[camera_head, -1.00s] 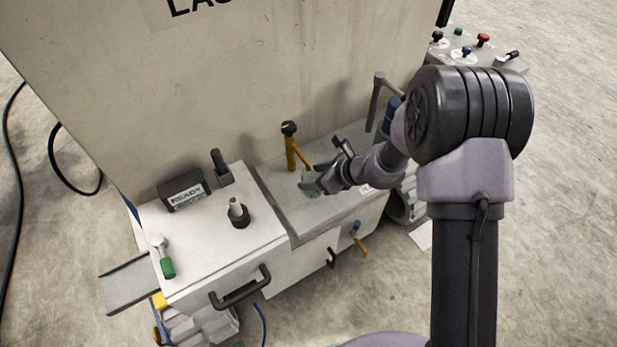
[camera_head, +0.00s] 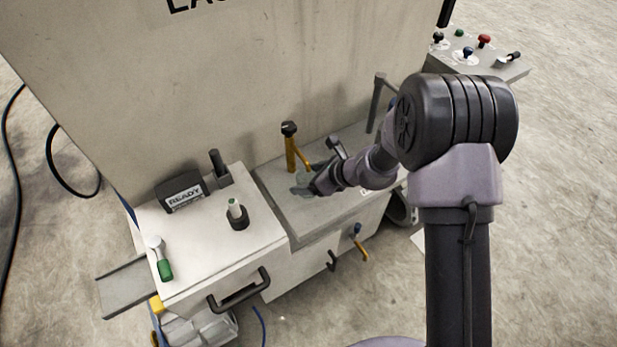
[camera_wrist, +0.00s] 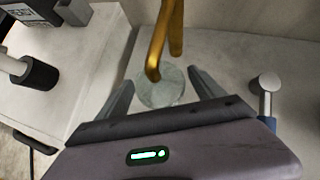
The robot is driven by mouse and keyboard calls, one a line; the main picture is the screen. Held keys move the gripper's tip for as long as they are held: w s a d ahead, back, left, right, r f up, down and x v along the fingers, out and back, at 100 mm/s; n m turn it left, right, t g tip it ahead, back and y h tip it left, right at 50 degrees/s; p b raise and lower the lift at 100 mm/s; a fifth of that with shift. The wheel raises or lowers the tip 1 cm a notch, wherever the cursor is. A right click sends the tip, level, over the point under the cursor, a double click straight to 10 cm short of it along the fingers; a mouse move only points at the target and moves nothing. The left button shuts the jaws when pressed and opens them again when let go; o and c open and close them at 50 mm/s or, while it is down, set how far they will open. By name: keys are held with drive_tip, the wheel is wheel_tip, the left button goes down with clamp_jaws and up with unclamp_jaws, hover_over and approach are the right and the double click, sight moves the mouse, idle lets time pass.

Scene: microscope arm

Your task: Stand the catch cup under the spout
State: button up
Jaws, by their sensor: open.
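The catch cup is a clear, greenish glass (camera_wrist: 162,92) on the grey bench top, seen from above in the wrist view; it is small and pale in the head view (camera_head: 301,183). The brass spout (camera_wrist: 166,42) comes down over it, its tip overlapping the cup's rim in the wrist view. The spout also shows in the head view (camera_head: 291,152). My gripper (camera_wrist: 160,82) is open, with one finger on each side of the cup and visible gaps between. In the head view my gripper (camera_head: 311,185) is beside the cup at its right.
A grey-capped post with a blue base (camera_wrist: 267,92) stands close to the right of my gripper. A white cabinet top (camera_head: 200,240) at left carries a READY box (camera_head: 182,192) and a dark holder with a pale-green piece (camera_head: 237,214). A tall panel rises behind.

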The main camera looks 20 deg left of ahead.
drive_tip(key=s+d+r+n+p, duration=0.1)
drive_tip(key=s+d+r+n, duration=0.3)
drive_tip(key=r, duration=0.5)
drive_tip(key=s+d+r+n+h+p, duration=0.1)
drive_tip(key=s+d+r+n+p, duration=0.15)
drive_tip(key=s+d+r, duration=0.55)
drive_tip(key=s+d+r+n+p, duration=0.1)
drive_tip(key=d+r+n, duration=0.25)
drive_tip(key=r, duration=0.75)
drive_tip(key=s+d+r+n+t+h, duration=0.1)
drive_tip(key=s+d+r+n+h, duration=0.1)
drive_tip(key=s+d, duration=0.3)
drive_tip(key=s+d+r+n+t+h, duration=0.2)
drive_tip(key=s+d+n+h, duration=0.1)
drive_tip(key=s+d+n, duration=0.2)
drive_tip(key=shift+s+d+r+h, duration=0.25)
drive_tip(key=shift+s+d+h, duration=0.05)
drive_tip(key=shift+s+d, duration=0.5)
